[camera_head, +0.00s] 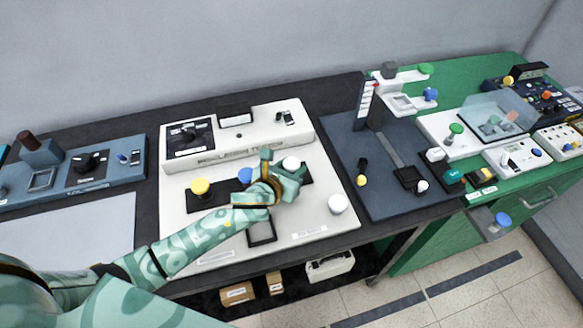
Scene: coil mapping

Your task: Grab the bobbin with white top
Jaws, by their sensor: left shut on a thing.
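The bobbin with white top (291,163) shows at the right end of a dark strip on the white panel. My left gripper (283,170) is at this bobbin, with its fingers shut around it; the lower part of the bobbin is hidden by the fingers. A yellow-topped bobbin (200,187) stands at the left end of the strip, and a blue-topped one (245,175) is in the middle, partly beside my gripper. Another white round top (339,204) sits at the panel's lower right, apart from my gripper. My right gripper is out of view.
A winding tester box (240,140) stands at the back of the panel. A dark board with an upright scale (366,100) lies to the right, and a green bench (430,240) with devices is beyond it. A blue-grey device (110,170) is at the left.

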